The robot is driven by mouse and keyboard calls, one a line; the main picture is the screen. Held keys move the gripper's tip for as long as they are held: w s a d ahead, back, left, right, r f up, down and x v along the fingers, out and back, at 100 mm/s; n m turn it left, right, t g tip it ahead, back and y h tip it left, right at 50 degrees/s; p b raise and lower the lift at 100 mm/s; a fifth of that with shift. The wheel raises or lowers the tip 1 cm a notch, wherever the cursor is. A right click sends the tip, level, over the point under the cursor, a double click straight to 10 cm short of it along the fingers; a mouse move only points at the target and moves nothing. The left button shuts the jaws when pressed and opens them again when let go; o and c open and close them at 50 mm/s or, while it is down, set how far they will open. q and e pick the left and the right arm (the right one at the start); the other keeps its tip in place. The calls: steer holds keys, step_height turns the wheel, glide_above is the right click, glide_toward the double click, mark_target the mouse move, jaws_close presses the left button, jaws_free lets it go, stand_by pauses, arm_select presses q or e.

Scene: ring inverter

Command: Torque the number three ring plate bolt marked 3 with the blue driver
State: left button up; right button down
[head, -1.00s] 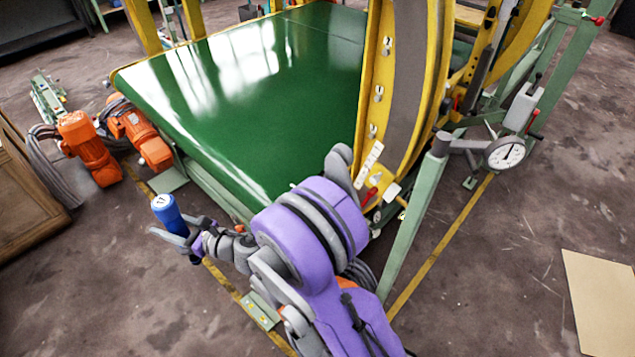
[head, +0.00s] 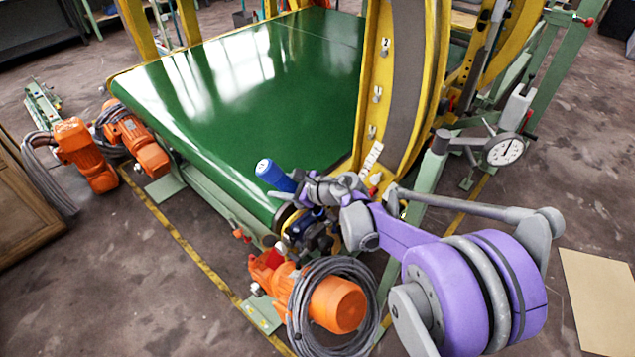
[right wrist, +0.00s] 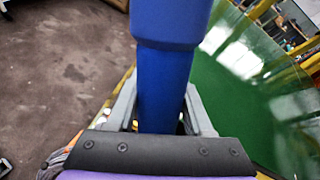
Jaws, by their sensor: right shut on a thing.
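My right gripper (head: 308,190) is shut on the blue driver (head: 272,172), beside the belt's near corner. The driver's blue end tilts up and left, over the green belt edge. In the right wrist view the blue driver (right wrist: 165,65) stands between the two grey fingers of the gripper (right wrist: 160,112). The driver's working tip is hidden or unclear. The yellow ring plate (head: 374,75) carries several bolts in a column, among them an upper bolt (head: 385,46), a middle bolt (head: 377,94) and a lower bolt (head: 371,131). I cannot surely read a 3. My left gripper is out of view.
The green belt (head: 260,90) fills the space left of the ring. An orange motor (head: 338,304) with coiled grey cable sits below my right gripper. A dial gauge (head: 504,150) and green posts stand right of the ring. A flat board (head: 600,300) lies on the floor.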

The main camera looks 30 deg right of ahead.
steer(key=d+n+g+h, duration=0.1)
steer(key=d+n, duration=0.1)
steer(key=n, duration=0.1)
steer(key=s+d+n+g+h, duration=0.1)
steer(key=d+n, duration=0.1)
steer(key=n, duration=0.2)
steer(key=s+d+n+g+h, duration=0.1)
steer(key=d+n, duration=0.2)
steer(key=n, duration=0.1)
steer(key=shift+s+r+g+b, duration=0.25)
steer(key=shift+r+g+b, duration=0.15)
steer(key=shift+s+d+r+n+h, duration=0.15)
steer(key=shift+s+d+n+h, duration=0.15)
steer(key=shift+d+n, duration=0.15)
steer(key=shift+r, duration=0.1)
